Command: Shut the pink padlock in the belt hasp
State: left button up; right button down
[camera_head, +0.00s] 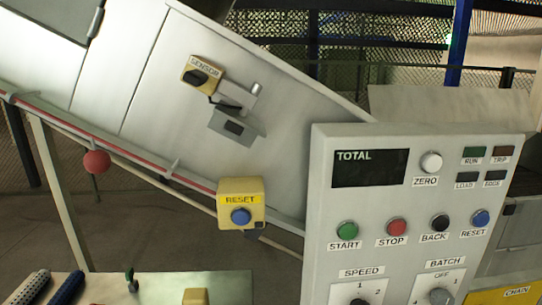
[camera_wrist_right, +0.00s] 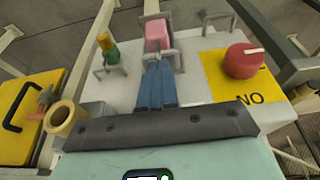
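The pink padlock (camera_wrist_right: 156,30) shows in the right wrist view at the upper middle, within or against a grey metal bracket on top of a pale box. The bracket may be the belt hasp, but I cannot tell whether the shackle is open or passes through it. My right gripper (camera_wrist_right: 157,62) has its two blue fingers close together, pointing at the padlock, with their tips at its near edge. I cannot tell whether they grip it. My left gripper is not in view, and the head view shows neither the padlock nor the right gripper.
The pale box also bears a green and brass piece (camera_wrist_right: 108,47) at left and a red knob (camera_wrist_right: 243,61) on a yellow plate at right. A yellow case (camera_wrist_right: 30,92) is at far left. The head view shows a control panel (camera_head: 415,210) and a yellow reset box (camera_head: 240,203).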

jog(key=shift+f+b, duration=0.3)
jog(key=shift+f, duration=0.2)
jog(key=shift+r+p, duration=2.4)
jog(key=shift+r, duration=1.25)
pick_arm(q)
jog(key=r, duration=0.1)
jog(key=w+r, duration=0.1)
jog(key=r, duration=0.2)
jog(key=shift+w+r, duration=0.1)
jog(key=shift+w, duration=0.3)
pick_arm(e)
jog(key=shift+f, duration=0.1)
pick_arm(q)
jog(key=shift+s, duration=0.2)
pick_arm(e)
jog(key=shift+s, duration=0.1)
